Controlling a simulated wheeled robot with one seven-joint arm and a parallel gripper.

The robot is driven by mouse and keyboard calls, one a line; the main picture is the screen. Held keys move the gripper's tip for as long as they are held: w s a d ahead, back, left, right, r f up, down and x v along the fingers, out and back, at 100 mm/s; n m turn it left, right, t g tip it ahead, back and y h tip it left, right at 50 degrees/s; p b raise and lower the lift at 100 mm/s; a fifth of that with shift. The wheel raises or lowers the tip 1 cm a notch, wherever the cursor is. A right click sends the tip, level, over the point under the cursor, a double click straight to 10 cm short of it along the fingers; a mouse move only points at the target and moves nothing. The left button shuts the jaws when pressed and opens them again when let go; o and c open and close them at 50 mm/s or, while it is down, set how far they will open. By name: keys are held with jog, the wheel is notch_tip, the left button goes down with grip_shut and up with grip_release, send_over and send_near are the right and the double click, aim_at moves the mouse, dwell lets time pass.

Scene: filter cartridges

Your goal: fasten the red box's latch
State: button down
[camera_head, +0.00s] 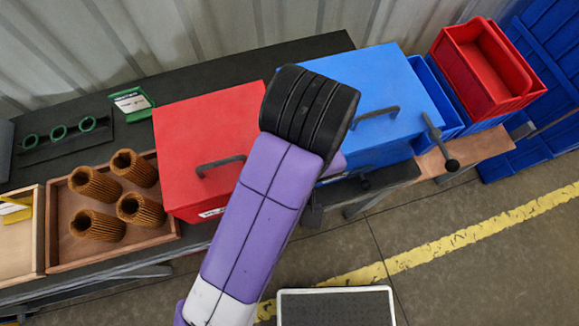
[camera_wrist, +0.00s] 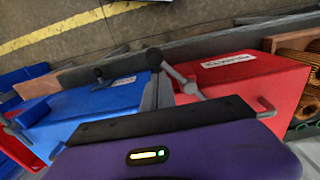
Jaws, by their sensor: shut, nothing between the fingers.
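The red box (camera_head: 208,135) stands on the dark bench with its lid down and a grey handle on top. It also shows in the wrist view (camera_wrist: 250,85). There a grey latch lever (camera_wrist: 178,75) with a black knob sits at its side facing the blue box, slanting out past the front corner. In the head view my arm covers most of that side. My gripper (camera_wrist: 157,92) is shut and empty, its grey fingers low in the gap between the boxes, close beside the lever. I cannot tell if they touch.
The blue box (camera_head: 375,90) stands close on the right, with its own black-knobbed lever (camera_head: 437,140). Red and blue bins (camera_head: 485,65) are beyond it. A wooden tray (camera_head: 58,240) with several brown filters is left of the red box. Floor in front is mostly open.

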jog(key=shift+s, duration=0.1)
jog(key=shift+s+a, duration=0.25)
jog(key=shift+s, duration=0.35)
dwell(0.3)
jog(key=shift+s+a, duration=0.45)
jog(key=shift+s, duration=0.15)
jog(key=shift+w+d, duration=0.1)
jog(key=shift+d, duration=0.3)
notch_tip(320, 180, up, 8)
jog(key=p, duration=0.8)
jog(key=shift+r, duration=0.1)
